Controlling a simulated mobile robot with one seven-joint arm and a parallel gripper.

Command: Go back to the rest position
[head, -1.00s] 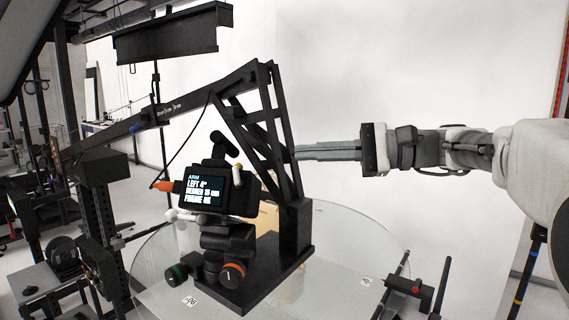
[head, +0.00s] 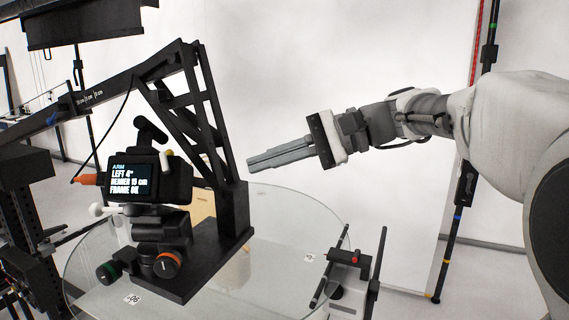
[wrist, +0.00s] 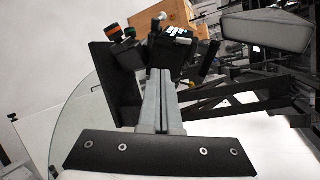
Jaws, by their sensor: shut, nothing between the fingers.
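My gripper (head: 250,161) is shut and empty in the head view, its long grey fingers side by side. It hangs in the air to the right of the black lattice boom (head: 190,100), with a gap between them. In the wrist view the shut fingers (wrist: 161,75) reach up the middle, in front of the black camera rig (wrist: 172,50). The rig stands at left in the head view with its lit screen (head: 131,181) reading "LEFT 4°".
A round glass turntable (head: 290,220) lies under the rig. A black stand with a red knob (head: 352,257) is at its right. A pole (head: 460,190) stands behind my arm. A tan box (wrist: 165,17) sits beyond the rig. A white backdrop (head: 330,60) fills the back.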

